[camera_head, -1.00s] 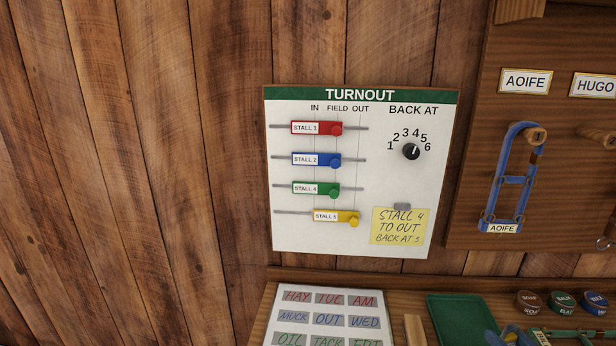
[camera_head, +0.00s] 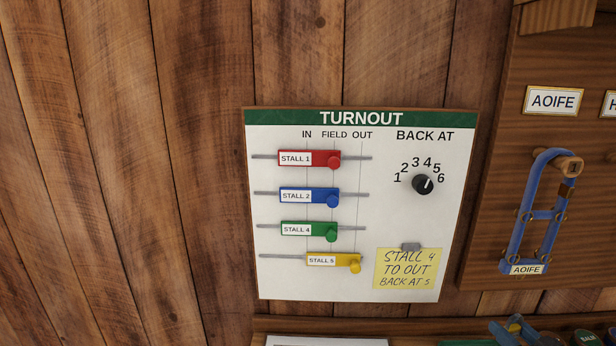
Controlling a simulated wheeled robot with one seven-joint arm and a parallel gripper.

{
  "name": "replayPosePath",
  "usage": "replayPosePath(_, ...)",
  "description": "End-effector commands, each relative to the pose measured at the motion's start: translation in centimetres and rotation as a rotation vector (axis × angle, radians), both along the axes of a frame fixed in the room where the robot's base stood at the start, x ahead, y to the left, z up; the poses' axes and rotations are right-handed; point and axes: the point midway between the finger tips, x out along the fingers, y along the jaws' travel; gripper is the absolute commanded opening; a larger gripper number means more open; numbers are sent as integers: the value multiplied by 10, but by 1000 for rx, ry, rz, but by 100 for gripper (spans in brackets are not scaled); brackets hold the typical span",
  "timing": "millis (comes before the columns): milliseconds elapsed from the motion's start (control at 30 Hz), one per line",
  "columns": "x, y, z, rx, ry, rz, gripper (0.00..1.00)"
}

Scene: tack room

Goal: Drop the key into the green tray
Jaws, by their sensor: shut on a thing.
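No key shows in the head view, and my gripper is out of the picture. Only a thin sliver of the green tray (camera_head: 465,343) shows at the bottom edge, right of centre. The rest of the tray is cut off, so its contents cannot be seen.
A TURNOUT board (camera_head: 362,210) with coloured sliders, a dial (camera_head: 423,184) and a yellow note (camera_head: 407,268) hangs on the plank wall. A blue halter (camera_head: 535,220) hangs at right.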

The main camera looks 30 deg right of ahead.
Motion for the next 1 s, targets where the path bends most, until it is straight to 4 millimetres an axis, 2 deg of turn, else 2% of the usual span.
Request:
replayPosePath(33,0,0,-10,2,0,-1,17)
replayPosePath(300,0,0,-36,1,0,0,17)
replayPosePath(767,0,0,-42,0,-1,0,17)
replayPosePath(800,0,0,-42,0,-1,0,50)
replayPosePath(1000,0,0,-42,0,-1,0,69)
